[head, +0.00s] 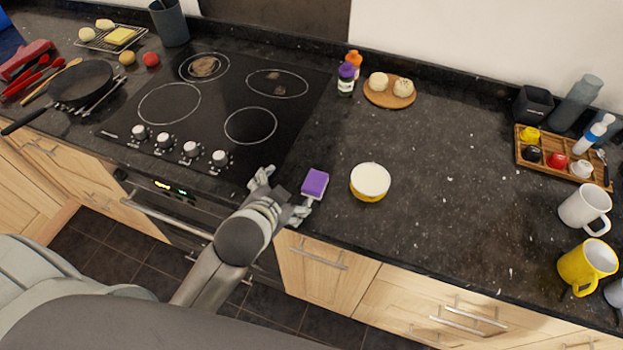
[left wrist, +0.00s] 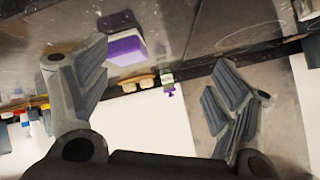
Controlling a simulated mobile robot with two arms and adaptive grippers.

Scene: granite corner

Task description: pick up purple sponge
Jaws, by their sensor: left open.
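The purple sponge (head: 315,182) lies on the dark counter near its front edge, just right of the stove, with a pale layer under its purple top. My left gripper (head: 281,194) is open and empty at the counter's front edge, left of the sponge. One finger is close to the sponge's lower left; I cannot tell whether it touches. In the left wrist view the sponge (left wrist: 126,46) shows beyond the open fingers (left wrist: 160,60), nearer the left finger. My right gripper is not in view.
A white and yellow bowl (head: 370,181) stands right of the sponge. Spice bottles (head: 346,77) and a round wooden board (head: 390,92) with buns are behind. Stove knobs (head: 190,149) lie to the left. Mugs (head: 586,264) stand far right. The counter's middle is clear.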

